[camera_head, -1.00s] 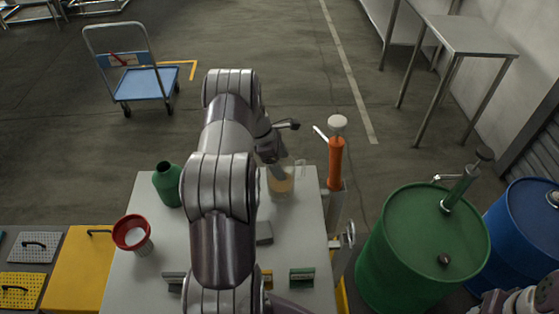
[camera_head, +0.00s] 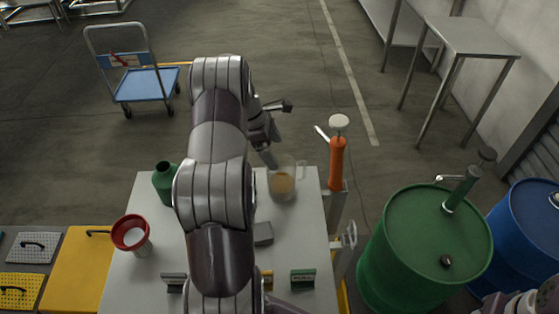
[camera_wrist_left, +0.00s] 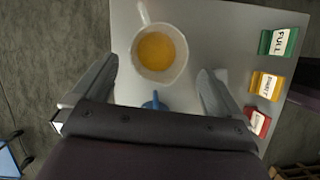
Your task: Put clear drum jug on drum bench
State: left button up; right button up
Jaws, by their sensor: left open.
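The clear jug (camera_head: 282,184) with amber liquid in it stands upright near the far right corner of the white-topped bench (camera_head: 205,262). It also shows in the left wrist view (camera_wrist_left: 157,50), seen from above with its handle toward the upper left. My left gripper (camera_head: 276,132) is open and empty beside the jug's far side in the head view. In the left wrist view its fingers (camera_wrist_left: 158,84) are spread, with the jug beyond them and apart from both. I cannot tell which surface is the drum bench. My right gripper is not visible.
A green bottle (camera_head: 164,184) and a red-rimmed funnel (camera_head: 132,234) stand at the bench's left. A green drum (camera_head: 424,250) and blue drum (camera_head: 528,230) stand right. A steel table (camera_head: 470,36) at the back right is bare.

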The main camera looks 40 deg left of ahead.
pick_arm(q)
jog(key=p+v, duration=0.4)
jog(key=v, duration=0.2)
jog(key=s+d+r+m+g+y, duration=0.1)
jog(key=s+d+r+m, duration=0.1)
jog(key=d+m, duration=0.45)
jog(key=s+d+r+m+g+y, duration=0.1)
jog(key=d+m, duration=0.4)
jog(key=d, duration=0.3)
jog(key=s+d+r+m+t+y, duration=0.1)
jog(key=s+d+m, duration=1)
jog(key=s+m, duration=0.1)
jog(key=shift+d+r+m+y, duration=0.2)
jog(key=shift+r+m+y, duration=0.15)
jog(key=shift+m, duration=0.4)
